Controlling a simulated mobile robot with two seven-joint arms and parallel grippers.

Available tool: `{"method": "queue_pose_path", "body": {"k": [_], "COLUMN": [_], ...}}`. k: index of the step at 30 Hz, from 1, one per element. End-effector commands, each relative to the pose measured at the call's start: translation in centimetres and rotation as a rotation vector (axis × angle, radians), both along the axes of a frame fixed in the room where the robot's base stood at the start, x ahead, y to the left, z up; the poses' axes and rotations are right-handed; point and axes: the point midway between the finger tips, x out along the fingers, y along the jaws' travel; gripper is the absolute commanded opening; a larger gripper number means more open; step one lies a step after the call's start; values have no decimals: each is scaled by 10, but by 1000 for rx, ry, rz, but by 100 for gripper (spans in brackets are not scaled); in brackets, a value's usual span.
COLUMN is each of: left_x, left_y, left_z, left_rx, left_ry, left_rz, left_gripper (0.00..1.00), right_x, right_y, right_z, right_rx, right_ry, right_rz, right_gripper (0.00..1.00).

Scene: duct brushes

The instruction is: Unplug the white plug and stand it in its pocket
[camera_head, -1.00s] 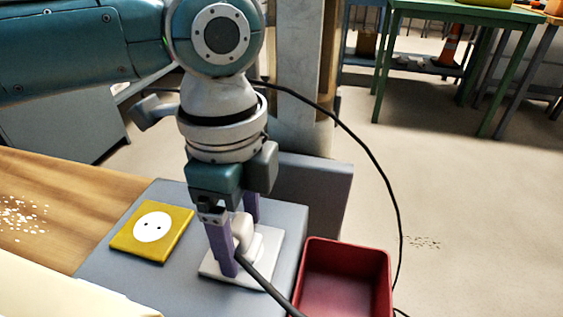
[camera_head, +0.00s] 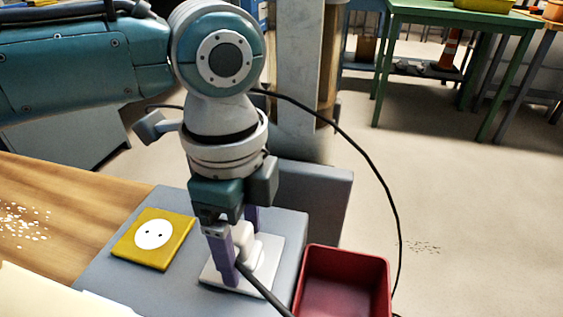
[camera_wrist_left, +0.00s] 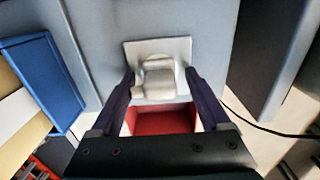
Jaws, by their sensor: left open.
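The white plug (camera_head: 244,238) sits on a square white plate (camera_head: 271,262) on the grey board, with a dark cable (camera_head: 262,289) running from it toward the lower right. My left gripper (camera_head: 241,256) points down at the plug, its purple fingers on either side. In the left wrist view the plug (camera_wrist_left: 158,80) lies between the open fingers of my left gripper (camera_wrist_left: 160,76), with a visible gap on each side. The near finger hides part of the plug in the head view. A yellow block (camera_head: 181,246) with a round white two-hole face is to the left. My right gripper is not in view.
A red bin (camera_head: 383,265) stands right beside the white plate. The grey board (camera_head: 110,279) lies next to the wooden tabletop (camera_head: 85,205). In the left wrist view a blue object (camera_wrist_left: 42,75) is at the left. Bare floor lies to the right.

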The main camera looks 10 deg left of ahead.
Motion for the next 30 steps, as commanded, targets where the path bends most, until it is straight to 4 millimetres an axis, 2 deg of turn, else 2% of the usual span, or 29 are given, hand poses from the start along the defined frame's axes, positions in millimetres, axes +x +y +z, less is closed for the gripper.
{"method": "queue_pose_path", "body": {"k": [30], "left_x": [0], "left_y": [0], "left_z": [0], "left_rx": [0], "left_ry": [2], "left_rz": [1], "left_gripper": [80], "right_x": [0], "right_y": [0], "right_z": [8], "right_rx": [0], "right_ry": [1], "right_rz": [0], "right_gripper": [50]}}
